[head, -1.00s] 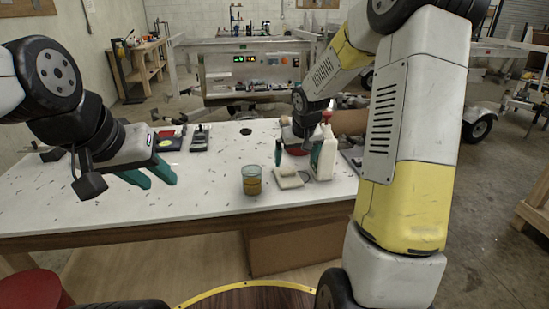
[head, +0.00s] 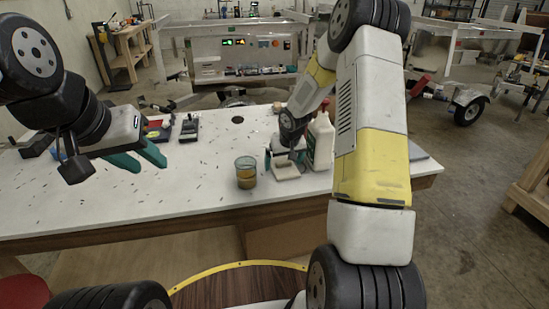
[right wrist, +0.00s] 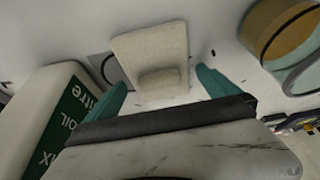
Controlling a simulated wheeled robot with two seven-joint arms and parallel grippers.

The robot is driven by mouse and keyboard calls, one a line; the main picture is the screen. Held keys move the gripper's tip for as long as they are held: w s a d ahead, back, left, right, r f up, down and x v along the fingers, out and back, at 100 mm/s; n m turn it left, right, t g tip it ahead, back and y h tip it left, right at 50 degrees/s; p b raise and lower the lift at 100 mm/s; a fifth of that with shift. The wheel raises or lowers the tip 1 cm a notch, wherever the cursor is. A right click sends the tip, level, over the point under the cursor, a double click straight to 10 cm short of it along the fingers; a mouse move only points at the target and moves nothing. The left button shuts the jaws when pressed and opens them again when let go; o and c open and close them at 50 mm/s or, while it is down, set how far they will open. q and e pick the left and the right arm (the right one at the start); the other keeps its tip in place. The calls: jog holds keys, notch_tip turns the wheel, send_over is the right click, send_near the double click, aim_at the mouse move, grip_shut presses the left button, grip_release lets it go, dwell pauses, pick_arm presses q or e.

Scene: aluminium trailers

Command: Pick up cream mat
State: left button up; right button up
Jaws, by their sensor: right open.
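The cream mat (head: 289,173) lies on the white table, right of a glass with amber liquid. In the right wrist view the mat (right wrist: 150,47) is a flat square with a smaller raised cream block (right wrist: 160,79) at its near edge. My right gripper (head: 284,158) is just above and behind the mat, pointing down. In the right wrist view its two teal fingers (right wrist: 163,83) are wide apart, one on each side of the mat's near end, with nothing gripped. My left gripper (head: 147,162) is open and empty over the table's left part.
The glass (head: 246,174) stands just left of the mat. A white bottle (head: 320,142) with a green label stands close on the right; it also shows in the right wrist view (right wrist: 48,120). Dark devices (head: 190,128) lie at the back left. The front middle of the table (head: 190,195) is clear.

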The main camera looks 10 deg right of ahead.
jog(key=shift+c, duration=0.4)
jog(key=c, duration=1.2)
